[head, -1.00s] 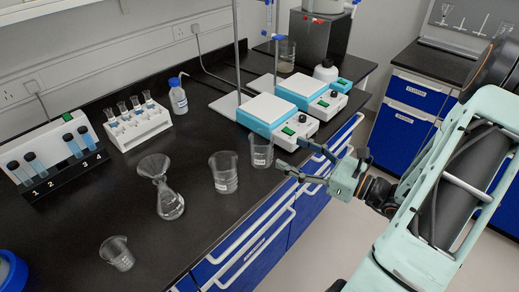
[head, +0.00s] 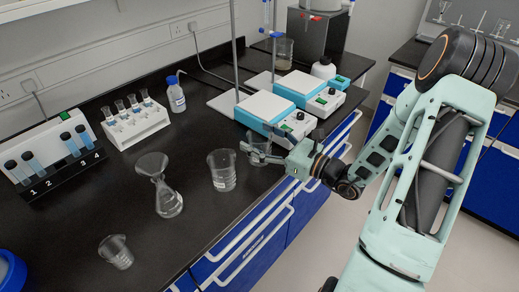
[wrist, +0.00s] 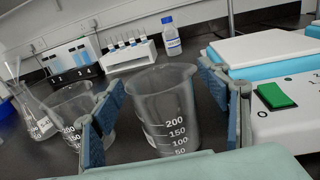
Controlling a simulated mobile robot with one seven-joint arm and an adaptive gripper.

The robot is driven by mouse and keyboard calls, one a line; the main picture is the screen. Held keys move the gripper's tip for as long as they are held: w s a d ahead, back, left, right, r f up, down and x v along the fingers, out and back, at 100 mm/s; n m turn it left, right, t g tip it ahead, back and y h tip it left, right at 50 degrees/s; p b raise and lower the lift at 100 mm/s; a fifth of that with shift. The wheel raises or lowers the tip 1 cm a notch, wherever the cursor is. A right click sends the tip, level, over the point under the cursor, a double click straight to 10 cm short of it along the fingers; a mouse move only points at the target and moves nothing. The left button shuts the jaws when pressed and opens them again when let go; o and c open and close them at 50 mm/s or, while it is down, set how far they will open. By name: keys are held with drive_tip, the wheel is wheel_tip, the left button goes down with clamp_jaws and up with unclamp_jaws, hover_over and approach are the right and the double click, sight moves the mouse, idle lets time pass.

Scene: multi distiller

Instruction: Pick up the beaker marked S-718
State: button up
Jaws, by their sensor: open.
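A clear glass beaker (head: 258,144) stands on the black bench in front of the hotplates. In the wrist view this beaker (wrist: 165,105) is upright between my gripper's blue-padded fingers, with graduations such as 200 and 150 facing me. My gripper (head: 259,155) is open, its fingers on either side of the beaker; a small gap shows at each side. A second, similar beaker (head: 222,172) stands to the left, and in the wrist view it (wrist: 72,108) is partly behind the left finger. I cannot read S-718 on either beaker.
A flask with a funnel (head: 166,195) and a small beaker (head: 117,255) stand further left. A hotplate (head: 270,108) is close behind the gripper. A tube rack (head: 136,128) and wash bottle (head: 176,97) stand further back. The bench's front edge runs below the gripper.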

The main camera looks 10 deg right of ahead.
drive_tip(key=c, duration=1.3)
drive_tip(key=shift+r, duration=0.55)
drive_tip(key=s+r+p, duration=0.1)
drive_tip(key=s+r, duration=0.1)
drive_tip(key=r, duration=0.1)
drive_tip(key=s+a+r+p, duration=0.1)
drive_tip(key=s+r+p, duration=0.1)
drive_tip(key=r, duration=0.1)
drive_tip(key=s+a+r+p, duration=0.1)
drive_tip(key=s+r+p, duration=0.1)
drive_tip(key=s+r, duration=0.1)
drive_tip(key=shift+a+r, duration=0.2)
drive_tip(key=shift+r, duration=0.15)
